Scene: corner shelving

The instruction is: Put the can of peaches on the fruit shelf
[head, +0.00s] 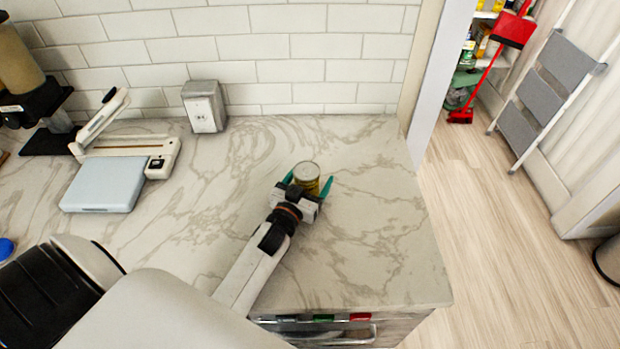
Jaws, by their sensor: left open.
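A small can (307,174) with a yellow label and a metal lid stands upright on the marble counter; its label is too small to read. My left gripper (308,186) is at the can, with its teal fingers open on either side of it. The wrist hides the lower front of the can. I cannot tell whether a finger touches it. Shelves with several goods (489,45) show through the doorway at the top right; I cannot tell which is the fruit shelf. My right gripper is not in view.
The marble counter (375,230) is clear around the can. A red broom and dustpan (511,30) and a folding ladder (545,85) stand past the doorway. The wooden floor (490,240) is open.

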